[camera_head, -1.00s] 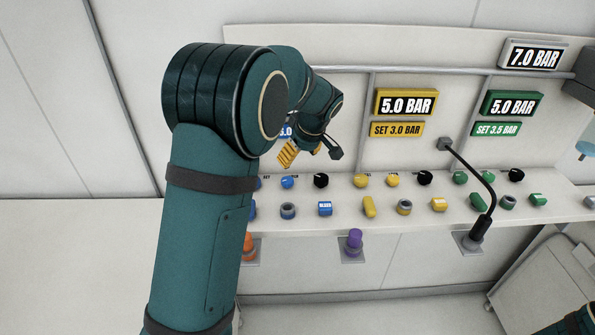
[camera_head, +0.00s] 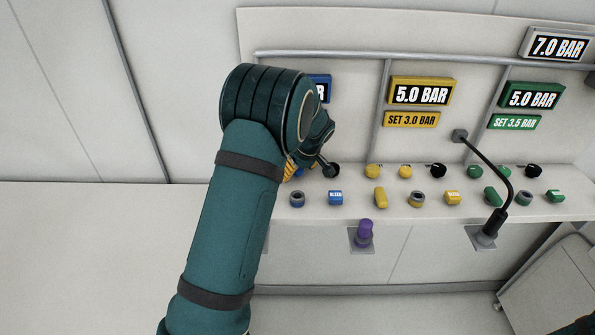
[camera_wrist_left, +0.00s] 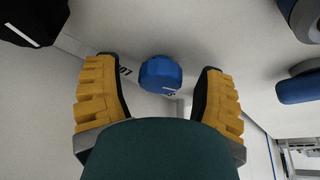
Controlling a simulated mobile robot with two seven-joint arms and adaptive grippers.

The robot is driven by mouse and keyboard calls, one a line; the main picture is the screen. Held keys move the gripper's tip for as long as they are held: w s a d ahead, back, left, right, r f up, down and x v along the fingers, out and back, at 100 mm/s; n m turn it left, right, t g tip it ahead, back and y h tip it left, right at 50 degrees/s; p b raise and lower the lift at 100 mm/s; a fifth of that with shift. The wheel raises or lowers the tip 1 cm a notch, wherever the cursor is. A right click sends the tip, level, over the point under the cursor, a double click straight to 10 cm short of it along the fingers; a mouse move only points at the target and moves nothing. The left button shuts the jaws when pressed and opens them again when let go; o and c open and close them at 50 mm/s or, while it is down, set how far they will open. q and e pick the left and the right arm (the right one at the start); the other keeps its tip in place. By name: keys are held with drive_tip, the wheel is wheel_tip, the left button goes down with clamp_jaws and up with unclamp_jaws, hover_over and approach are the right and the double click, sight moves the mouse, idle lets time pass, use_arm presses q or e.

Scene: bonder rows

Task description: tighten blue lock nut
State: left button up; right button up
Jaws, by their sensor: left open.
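In the left wrist view a rounded blue knob-like piece (camera_wrist_left: 160,74) with a small white mark stands on the pale panel beside a partly legible black label. In the head view the left gripper's yellow finger (camera_head: 290,168) shows at the blue end of the console, and my arm hides most of that spot. My right gripper is not in view.
A black knob (camera_wrist_left: 32,22) and blue-and-grey parts (camera_wrist_left: 300,85) flank the fingers. The console ledge also carries a blue BLEED block (camera_head: 335,197), a grey-blue ring (camera_head: 297,199), and yellow and green rows to the right. A dark bent lamp-like stalk (camera_head: 498,185) rises at the green row.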

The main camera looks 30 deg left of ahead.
use_arm(q)
drive_tip(key=shift+f, duration=0.15)
drive_tip(key=c, duration=1.2)
